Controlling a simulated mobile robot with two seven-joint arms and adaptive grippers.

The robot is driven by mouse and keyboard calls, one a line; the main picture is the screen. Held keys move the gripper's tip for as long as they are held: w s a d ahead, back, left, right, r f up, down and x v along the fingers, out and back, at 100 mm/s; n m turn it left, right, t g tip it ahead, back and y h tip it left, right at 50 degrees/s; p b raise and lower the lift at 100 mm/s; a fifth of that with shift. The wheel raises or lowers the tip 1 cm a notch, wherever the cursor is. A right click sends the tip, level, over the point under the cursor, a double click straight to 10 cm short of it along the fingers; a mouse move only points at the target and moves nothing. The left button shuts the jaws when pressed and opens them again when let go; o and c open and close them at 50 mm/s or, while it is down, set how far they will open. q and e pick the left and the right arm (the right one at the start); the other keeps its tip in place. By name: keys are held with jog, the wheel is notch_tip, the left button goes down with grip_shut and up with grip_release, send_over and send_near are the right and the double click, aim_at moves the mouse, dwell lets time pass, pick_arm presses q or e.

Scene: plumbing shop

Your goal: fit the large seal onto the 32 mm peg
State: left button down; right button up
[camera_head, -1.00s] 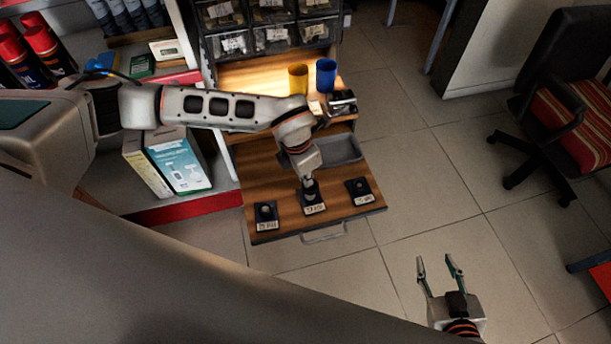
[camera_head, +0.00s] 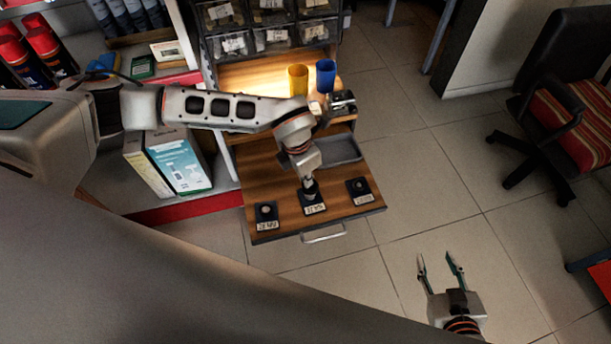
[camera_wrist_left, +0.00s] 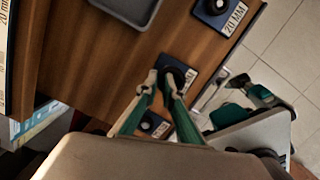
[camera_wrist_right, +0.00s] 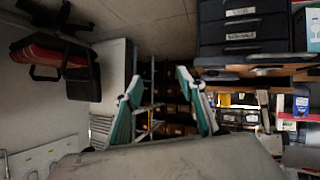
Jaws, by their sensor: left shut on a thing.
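My left gripper (camera_head: 309,186) is over the middle peg base on the wooden drawer board, pointing down. In the left wrist view its fingertips (camera_wrist_left: 160,82) are closed around a dark round thing (camera_wrist_left: 174,76), which seems to be the large seal, at the middle peg. The fingers and seal hide the peg, so I cannot tell how far the seal is on. The middle base has a label (camera_head: 315,209) that seems to read 32 MM. My right gripper (camera_head: 438,264) is open and empty over the floor, away from the drawer.
Other peg bases stand to the left (camera_head: 266,212) and right (camera_head: 358,187); the right one reads 20 MM in the left wrist view (camera_wrist_left: 233,17). A grey tray (camera_head: 345,150) lies behind. Yellow (camera_head: 298,79) and blue (camera_head: 326,75) cups stand further back.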

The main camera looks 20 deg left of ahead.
pick_arm(q)
jog(key=c, duration=2.5)
grip_release()
pick_arm(e)
jog(key=shift+f, duration=0.1)
jog(key=shift+s+f+g, duration=0.5)
jog(key=shift+s+f, duration=1.35)
jog(key=shift+f, duration=0.7)
pick_arm(q)
jog(key=shift+r+p, duration=0.45)
jog(key=shift+r, duration=0.15)
jog(key=shift+s+a+r+p, duration=0.15)
jog(key=shift+r+p, duration=0.55)
jog(key=shift+r, duration=0.2)
jog(key=r+p, duration=0.4)
jog(key=r, duration=0.1)
jog(key=s+r+p, duration=0.1)
jog(key=r+p, duration=0.1)
jog(key=r, duration=0.1)
jog(key=shift+a, duration=0.3)
pick_arm(e)
notch_tip(320, 180, up, 9)
jog(key=a, duration=0.1)
jog(key=shift+w+m+y, duration=0.3)
jog(key=shift+w, duration=0.1)
pick_arm(q)
jog(key=shift+f, duration=0.1)
pick_arm(e)
jog(key=shift+a, duration=0.1)
